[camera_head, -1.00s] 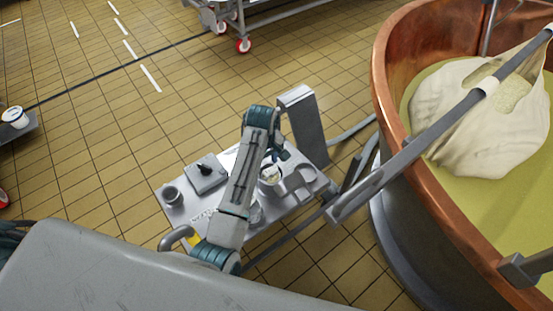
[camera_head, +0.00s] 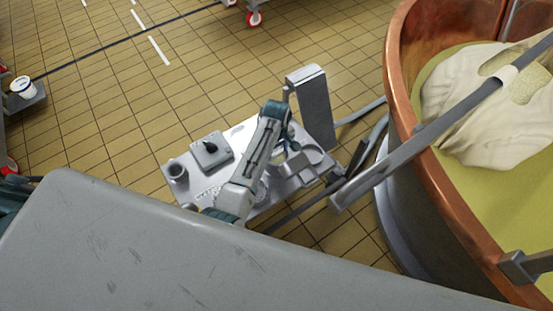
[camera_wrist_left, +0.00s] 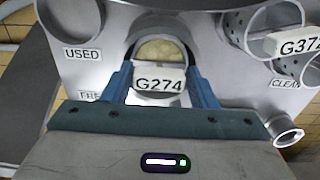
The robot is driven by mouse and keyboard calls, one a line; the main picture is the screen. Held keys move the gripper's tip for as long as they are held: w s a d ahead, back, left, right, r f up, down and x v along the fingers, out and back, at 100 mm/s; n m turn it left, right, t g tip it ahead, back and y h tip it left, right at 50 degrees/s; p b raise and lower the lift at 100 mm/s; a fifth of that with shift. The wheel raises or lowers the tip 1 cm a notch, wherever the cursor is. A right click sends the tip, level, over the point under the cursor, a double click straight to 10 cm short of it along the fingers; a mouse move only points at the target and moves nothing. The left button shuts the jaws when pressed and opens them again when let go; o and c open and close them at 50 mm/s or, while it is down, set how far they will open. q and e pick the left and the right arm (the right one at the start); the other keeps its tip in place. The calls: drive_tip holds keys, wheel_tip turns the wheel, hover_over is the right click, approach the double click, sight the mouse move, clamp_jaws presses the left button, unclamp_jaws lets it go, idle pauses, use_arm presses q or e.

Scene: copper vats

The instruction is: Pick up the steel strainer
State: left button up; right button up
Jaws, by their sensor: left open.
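My left gripper (camera_wrist_left: 160,88) is open in the left wrist view, its two blue fingers on either side of a white tag reading G274 (camera_wrist_left: 159,79). I cannot tell which piece is the steel strainer. In the head view my left gripper (camera_head: 290,146) is over the steel table (camera_head: 240,135), partly hidden by its arm.
The table also bears a cup (camera_head: 177,172) and a grey block with a black knob (camera_head: 211,149). An upright steel post (camera_head: 311,105) stands at its far edge. The copper vat (camera_head: 398,90) is close on the right.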

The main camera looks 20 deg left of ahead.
use_arm(q)
drive_tip(key=shift+w+f, duration=0.1)
drive_tip(key=shift+f, duration=0.25)
drive_tip(key=c, duration=0.7)
drive_tip(key=shift+r, duration=0.15)
drive_tip(key=shift+r+p, duration=0.4)
drive_tip(key=shift+r, duration=8.55)
